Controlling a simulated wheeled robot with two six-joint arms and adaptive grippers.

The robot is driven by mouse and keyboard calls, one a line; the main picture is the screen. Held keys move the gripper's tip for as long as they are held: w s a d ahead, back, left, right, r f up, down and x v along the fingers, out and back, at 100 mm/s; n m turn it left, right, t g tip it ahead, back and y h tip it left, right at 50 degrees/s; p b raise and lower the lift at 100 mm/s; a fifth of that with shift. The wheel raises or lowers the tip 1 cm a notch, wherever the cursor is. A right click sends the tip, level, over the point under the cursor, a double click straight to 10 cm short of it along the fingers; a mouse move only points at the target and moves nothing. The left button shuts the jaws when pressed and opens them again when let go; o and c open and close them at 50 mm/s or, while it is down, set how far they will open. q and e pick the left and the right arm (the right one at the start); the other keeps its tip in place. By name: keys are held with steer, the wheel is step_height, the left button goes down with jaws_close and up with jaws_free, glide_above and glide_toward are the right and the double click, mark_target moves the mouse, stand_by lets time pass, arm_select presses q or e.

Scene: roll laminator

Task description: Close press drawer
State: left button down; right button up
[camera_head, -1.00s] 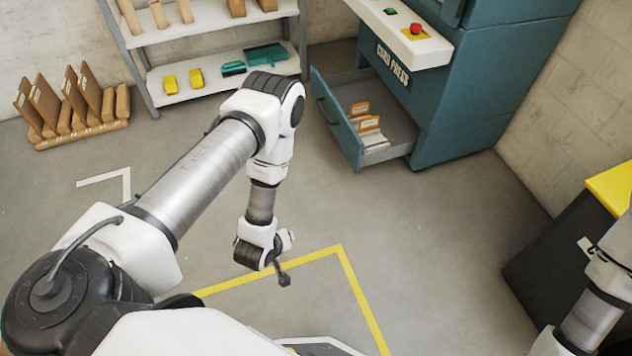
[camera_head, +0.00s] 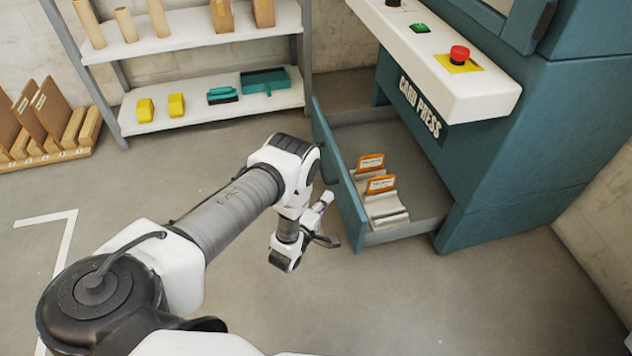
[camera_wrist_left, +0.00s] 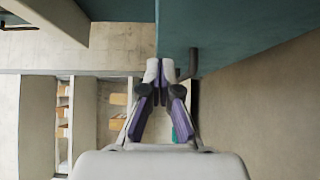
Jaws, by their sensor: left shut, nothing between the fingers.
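The press drawer (camera_head: 342,180) stands pulled out of the teal card press (camera_head: 520,130), low near the floor. Its teal front faces left, and a dark handle (camera_wrist_left: 189,66) shows on it in the left wrist view. Inside lie grey stacks with orange-topped cards (camera_head: 381,184). My left gripper (camera_head: 327,198) is shut and empty, just in front of the drawer's outer face. In the left wrist view its fingertips (camera_wrist_left: 160,72) appear close beside the handle; I cannot tell whether they touch the drawer. My right gripper is out of view.
A shelf (camera_head: 210,105) with yellow and green items stands at the back left. A wooden rack (camera_head: 45,125) is at the far left. The press's white control ledge (camera_head: 440,65) with a red button overhangs the drawer. The floor in front is clear.

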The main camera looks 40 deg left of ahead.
mark_target(347, 187)
arm_select(q)
steer(key=w+d, duration=0.1)
steer(key=w+d+b, duration=0.1)
steer(key=w, duration=0.1)
steer(key=shift+w+d, duration=0.15)
steer(key=shift+w, duration=0.05)
steer(key=shift+w+d, duration=0.15)
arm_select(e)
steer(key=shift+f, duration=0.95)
